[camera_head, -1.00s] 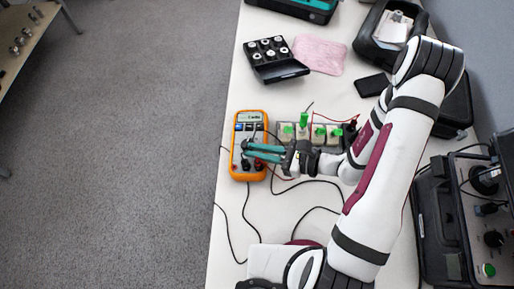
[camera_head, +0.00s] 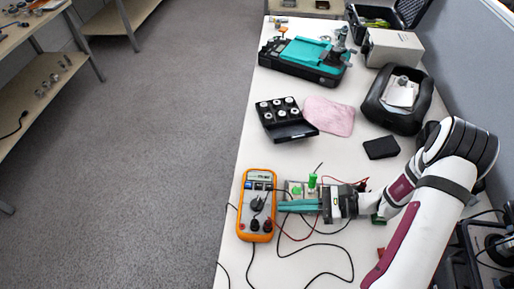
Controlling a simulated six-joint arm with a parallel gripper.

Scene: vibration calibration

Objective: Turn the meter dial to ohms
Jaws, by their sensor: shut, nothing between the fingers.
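The meter (camera_head: 246,215) is orange with a grey face and lies on the white table, left of my gripper. Its dial (camera_head: 258,203) is a dark knob in the middle of the face, under a small display (camera_head: 261,177). The dial's marks are too small to read. My gripper (camera_head: 279,206) has teal fingers that point left. The fingers are shut and empty, with their tips at the meter's right edge, apart from the dial. I cannot tell whether the tips touch the meter's case.
Behind my gripper is a row of blocks with green parts (camera_head: 312,181). Black and red leads lie around the meter. Farther back are a black case of weights (camera_head: 284,130), a pink cloth (camera_head: 330,115) and a dark flat pad (camera_head: 381,148). The table's left edge is close to the meter.

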